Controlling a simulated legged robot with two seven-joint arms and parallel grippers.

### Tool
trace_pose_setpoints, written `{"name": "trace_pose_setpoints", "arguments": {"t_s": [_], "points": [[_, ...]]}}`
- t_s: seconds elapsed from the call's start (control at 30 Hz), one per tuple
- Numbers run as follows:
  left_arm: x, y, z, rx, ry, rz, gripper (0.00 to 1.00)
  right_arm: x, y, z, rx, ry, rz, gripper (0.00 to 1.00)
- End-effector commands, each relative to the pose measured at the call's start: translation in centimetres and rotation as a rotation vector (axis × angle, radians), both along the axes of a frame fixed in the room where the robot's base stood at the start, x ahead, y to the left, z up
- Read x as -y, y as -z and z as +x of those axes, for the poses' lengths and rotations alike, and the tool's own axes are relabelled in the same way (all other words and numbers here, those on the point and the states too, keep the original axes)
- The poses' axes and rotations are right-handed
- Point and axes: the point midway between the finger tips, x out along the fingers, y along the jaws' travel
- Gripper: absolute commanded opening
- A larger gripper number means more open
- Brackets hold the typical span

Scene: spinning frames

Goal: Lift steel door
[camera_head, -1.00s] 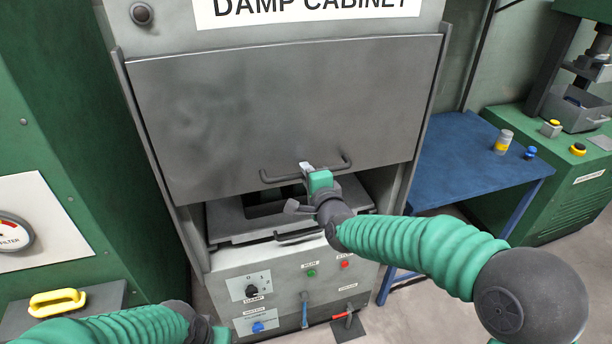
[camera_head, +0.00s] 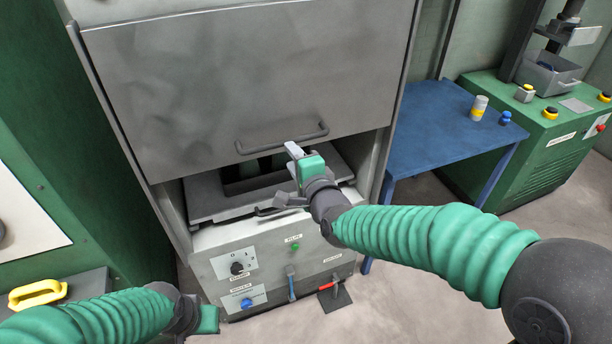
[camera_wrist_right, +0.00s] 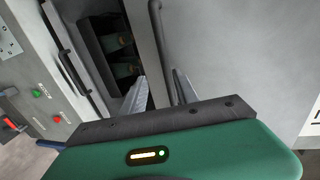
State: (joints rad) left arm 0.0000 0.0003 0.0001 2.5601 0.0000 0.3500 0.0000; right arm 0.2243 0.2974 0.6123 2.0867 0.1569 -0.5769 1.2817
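The steel door (camera_head: 240,75) is a grey panel on the front of the cabinet, raised part way with a dark opening under it. Its dark bar handle (camera_head: 250,147) runs along the lower edge. My right gripper (camera_head: 293,152) is at the middle of the handle, its tip overlapping the bar in the head view. In the right wrist view the handle (camera_wrist_right: 156,25) runs down toward the gap between the two separated fingers (camera_wrist_right: 160,95). Contact cannot be told. My left gripper (camera_head: 208,320) is low at the left, away from the door; its fingers are not clear.
Under the door is a grey shelf front with a second handle, above a control panel (camera_head: 238,268) with knobs. A blue table (camera_head: 430,130) with small bottles stands right. A green machine (camera_head: 530,150) is beyond it. A yellow handle (camera_head: 38,294) is at the lower left.

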Motion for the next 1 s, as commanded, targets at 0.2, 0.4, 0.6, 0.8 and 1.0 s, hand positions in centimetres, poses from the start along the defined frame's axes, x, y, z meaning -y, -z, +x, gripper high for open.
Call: {"name": "trace_pose_setpoints", "arguments": {"t_s": [0.2,0.4,0.6,0.8,1.0], "points": [[0.0,-0.4,0.0,0.0,0.0,0.0,0.0,2.0,-1.5,-5.7,0.003,0.002,-0.006,0.36],[0.0,-0.9,0.0,0.0,0.0,0.0,0.0,2.9,-1.9,-8.5,0.001,0.002,-0.002,0.36],[0.0,-0.9,0.0,0.0,0.0,0.0,0.0,3.0,-1.8,-8.9,-0.002,0.001,0.001,0.36],[0.0,-0.9,0.0,0.0,0.0,0.0,0.0,3.0,-1.8,-8.9,-0.002,0.001,0.0,0.36],[0.0,-0.9,0.0,0.0,0.0,0.0,0.0,4.0,-0.2,-9.1,-0.035,0.001,-0.089,0.36]]}}
